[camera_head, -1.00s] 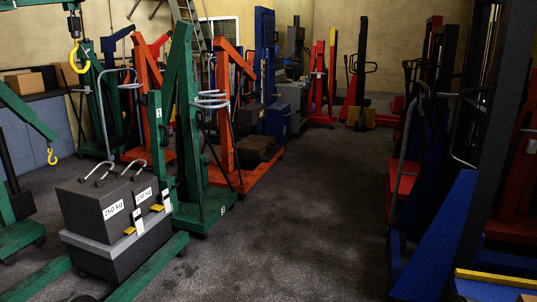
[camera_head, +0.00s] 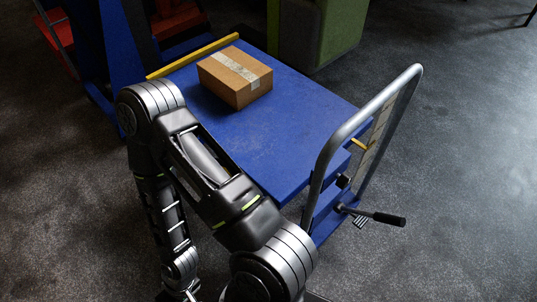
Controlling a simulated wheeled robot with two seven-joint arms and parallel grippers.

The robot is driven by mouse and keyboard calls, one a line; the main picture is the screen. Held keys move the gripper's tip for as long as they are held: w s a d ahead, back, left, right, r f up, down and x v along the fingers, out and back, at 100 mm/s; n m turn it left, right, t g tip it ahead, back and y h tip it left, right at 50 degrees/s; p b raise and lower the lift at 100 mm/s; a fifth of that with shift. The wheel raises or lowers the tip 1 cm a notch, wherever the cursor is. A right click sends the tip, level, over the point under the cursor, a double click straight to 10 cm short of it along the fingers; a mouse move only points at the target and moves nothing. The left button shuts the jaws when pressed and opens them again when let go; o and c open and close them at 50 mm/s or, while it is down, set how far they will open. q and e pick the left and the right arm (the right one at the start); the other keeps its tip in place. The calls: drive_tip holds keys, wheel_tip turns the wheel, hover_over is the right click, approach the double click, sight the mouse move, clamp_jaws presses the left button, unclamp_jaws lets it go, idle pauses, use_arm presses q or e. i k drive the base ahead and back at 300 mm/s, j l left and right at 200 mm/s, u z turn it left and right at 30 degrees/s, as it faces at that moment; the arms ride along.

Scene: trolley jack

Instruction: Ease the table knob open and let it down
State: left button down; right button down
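The blue lift table (camera_head: 300,118) stands in the middle of the head view, with a cardboard box (camera_head: 236,77) on its top. A grey tubular push handle (camera_head: 347,130) rises at its right end. A small yellow piece (camera_head: 359,145), possibly the knob, shows inside the handle frame. A lever with a black grip (camera_head: 389,219) sticks out low at that end. One arm, apparently my right, rises from the bottom and bends down left of the table. Its gripper (camera_head: 180,293) is partly cut off at the bottom edge, away from the handle; its opening is unclear. My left gripper is out of view.
A yellow bar (camera_head: 193,56) runs along the table's far left edge. Red and blue equipment stands at the upper left, and a green block (camera_head: 336,30) stands behind the table. Dark floor (camera_head: 465,150) to the right of the handle is clear.

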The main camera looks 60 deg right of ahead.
sight(343, 180)
drive_tip(key=z, duration=2.4)
